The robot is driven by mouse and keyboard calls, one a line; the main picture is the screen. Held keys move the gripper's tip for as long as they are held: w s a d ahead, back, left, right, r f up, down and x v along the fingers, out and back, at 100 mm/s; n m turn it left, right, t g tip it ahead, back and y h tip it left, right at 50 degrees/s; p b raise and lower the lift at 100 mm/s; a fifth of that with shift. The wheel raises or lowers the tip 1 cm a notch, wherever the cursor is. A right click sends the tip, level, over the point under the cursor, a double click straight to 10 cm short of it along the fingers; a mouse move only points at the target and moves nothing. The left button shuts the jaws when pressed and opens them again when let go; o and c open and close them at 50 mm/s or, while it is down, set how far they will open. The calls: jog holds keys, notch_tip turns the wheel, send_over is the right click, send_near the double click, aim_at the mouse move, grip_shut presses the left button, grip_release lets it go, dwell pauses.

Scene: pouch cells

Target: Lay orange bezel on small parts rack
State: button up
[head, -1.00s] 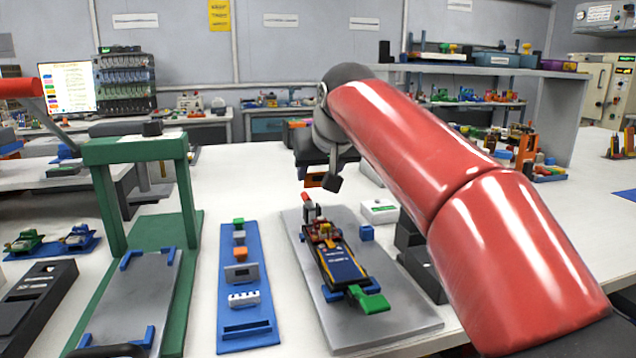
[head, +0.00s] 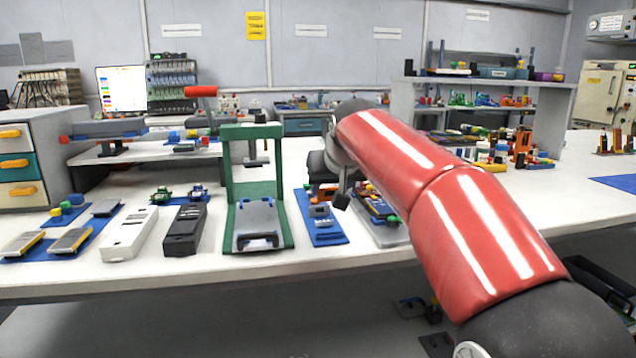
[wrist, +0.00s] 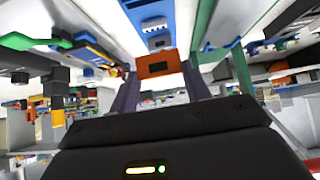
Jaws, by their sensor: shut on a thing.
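The orange bezel (wrist: 158,64), with a dark slot in its face, is held between the two dark fingers of my gripper (wrist: 158,76) in the wrist view. In the head view the bezel (head: 328,192) shows partly below my wrist, above the bench. My gripper is shut on it; my arm hides much of the gripper in the head view. A long blue strip with several small parts in a row (head: 326,240) lies on the bench below and in front; it may be the small parts rack. It also shows in the wrist view (wrist: 157,42), beyond the bezel.
A green frame stand (head: 231,190) stands left of the blue strip. A grey plate (head: 388,238) with a dark device lies right of it, partly behind my arm. Black (head: 185,232) and white (head: 130,235) cases lie farther left. The bench's front edge is clear.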

jog(key=shift+w+d, duration=0.1)
jog(key=shift+w, duration=0.05)
jog(key=shift+f+b, duration=2.3)
jog(key=shift+f, duration=0.6)
jog(key=shift+f+b, duration=0.75)
jog(key=shift+f, duration=0.7)
jog(key=o, duration=1)
jog(key=v, duration=0.8)
jog(key=shift+f, duration=0.1)
